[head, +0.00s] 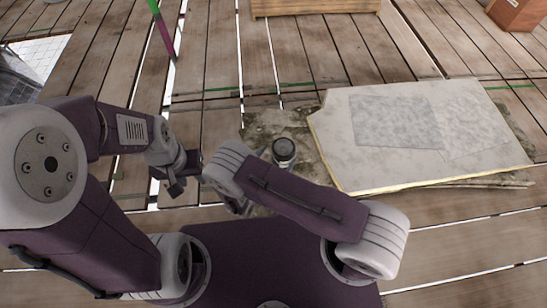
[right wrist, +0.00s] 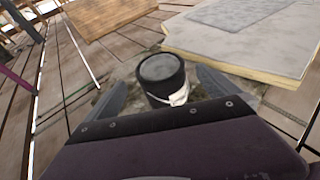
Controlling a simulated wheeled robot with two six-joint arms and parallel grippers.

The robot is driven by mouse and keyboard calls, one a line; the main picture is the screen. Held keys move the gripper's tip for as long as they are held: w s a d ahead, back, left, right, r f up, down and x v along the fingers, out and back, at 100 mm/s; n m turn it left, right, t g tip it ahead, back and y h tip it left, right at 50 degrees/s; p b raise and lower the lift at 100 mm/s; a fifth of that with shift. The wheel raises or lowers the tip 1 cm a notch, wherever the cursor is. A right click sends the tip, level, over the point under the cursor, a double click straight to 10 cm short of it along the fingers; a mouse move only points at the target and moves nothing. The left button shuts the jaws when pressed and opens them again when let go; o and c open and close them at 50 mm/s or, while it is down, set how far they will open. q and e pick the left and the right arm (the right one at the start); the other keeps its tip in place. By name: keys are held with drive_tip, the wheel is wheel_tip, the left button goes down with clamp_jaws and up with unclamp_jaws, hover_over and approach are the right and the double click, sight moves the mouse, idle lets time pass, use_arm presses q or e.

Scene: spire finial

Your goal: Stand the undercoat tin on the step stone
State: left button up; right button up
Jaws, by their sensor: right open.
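The undercoat tin (head: 284,150) is a small dark tin with a grey lid and a pale, marked side. It stands upright on a mottled, mossy patch, just left of a pale slab (head: 345,172) that looks like the step stone. In the right wrist view the tin (right wrist: 162,72) sits between the two fingers of my right gripper (right wrist: 160,92), which is open. I cannot tell if either finger touches it. In the head view my right forearm hides most of that gripper. My left gripper (head: 178,183) hangs over the planks left of the tin; its jaw state is unclear.
The slab has yellowish edges and grey patches on top, with nothing standing on it. A wooden pallet (head: 315,7) lies at the back and a reddish-brown box (head: 517,12) at the back right. A green and purple pole (head: 162,30) stands upper left. The plank floor has gaps.

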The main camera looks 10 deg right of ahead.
drive_tip(key=shift+v, duration=1.3)
drive_tip(key=shift+d, duration=0.1)
drive_tip(key=s+d+r+m+g+h, duration=0.1)
drive_tip(key=s+d+r+m+g, duration=0.25)
drive_tip(key=d+m+g, duration=0.3)
drive_tip(key=s+d+r+m+g, duration=0.3)
drive_tip(key=d+r+m+g, duration=0.2)
drive_tip(key=d+m, duration=0.15)
drive_tip(key=s+r+m+t+y, duration=0.1)
drive_tip(key=s+r+m+y, duration=0.4)
drive_tip(key=r+m+y, duration=0.4)
drive_tip(key=m, duration=0.7)
drive_tip(key=shift+a+r+m, duration=0.3)
drive_tip(key=shift+r, duration=0.1)
